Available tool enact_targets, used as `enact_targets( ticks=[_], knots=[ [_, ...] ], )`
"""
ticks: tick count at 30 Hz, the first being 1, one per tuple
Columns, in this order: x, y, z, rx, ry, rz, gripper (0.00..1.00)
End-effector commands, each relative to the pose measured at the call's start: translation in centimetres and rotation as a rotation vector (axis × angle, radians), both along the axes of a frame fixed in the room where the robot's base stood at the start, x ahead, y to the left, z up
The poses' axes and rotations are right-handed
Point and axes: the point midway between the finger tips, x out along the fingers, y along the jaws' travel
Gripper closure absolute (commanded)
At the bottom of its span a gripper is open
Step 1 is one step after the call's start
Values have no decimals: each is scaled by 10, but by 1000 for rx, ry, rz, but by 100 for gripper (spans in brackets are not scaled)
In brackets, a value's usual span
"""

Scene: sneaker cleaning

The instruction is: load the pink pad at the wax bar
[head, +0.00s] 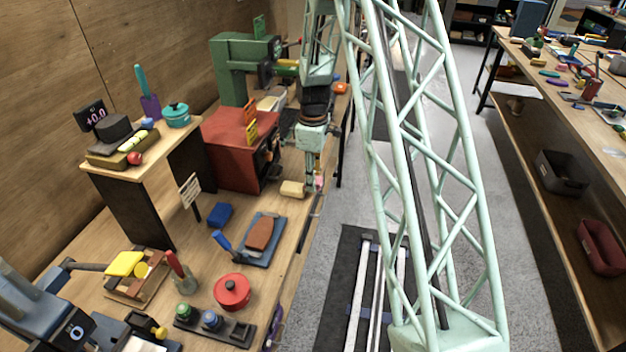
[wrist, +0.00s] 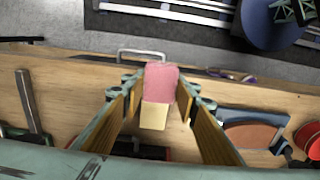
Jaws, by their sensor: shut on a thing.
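My gripper (head: 313,178) is low over the front edge of the workbench, beside the pale yellow wax bar (head: 293,189). In the wrist view my gripper (wrist: 158,92) is shut on the pink pad (wrist: 161,82), which lies between its fingers. The wax bar (wrist: 154,117) shows right below the pad in that picture, and their edges meet there. I cannot tell whether they press together. In the head view only a bit of pink shows at the fingertips.
A blue block (head: 220,214) and a brown sole on a blue-grey board (head: 280,225) lie nearby. A red pot (head: 232,291) stands farther along the bench. A red box-shaped machine (head: 228,150) and a small sign (head: 189,190) stand behind.

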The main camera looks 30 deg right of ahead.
Motion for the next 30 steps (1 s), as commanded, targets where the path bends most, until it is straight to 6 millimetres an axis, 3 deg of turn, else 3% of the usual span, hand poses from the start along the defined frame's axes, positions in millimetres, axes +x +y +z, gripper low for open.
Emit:
enact_targets(
  ticks=[3, 5, 14, 30],
  knots=[
    [0, 0, 0, 0, 0, 0, 76],
    [0, 0, 0, 0, 0, 0, 81],
    [4, 4, 5, 0, 0, 0, 81],
    [44, 43, 44, -1, -1, 1, 81]
  ],
)
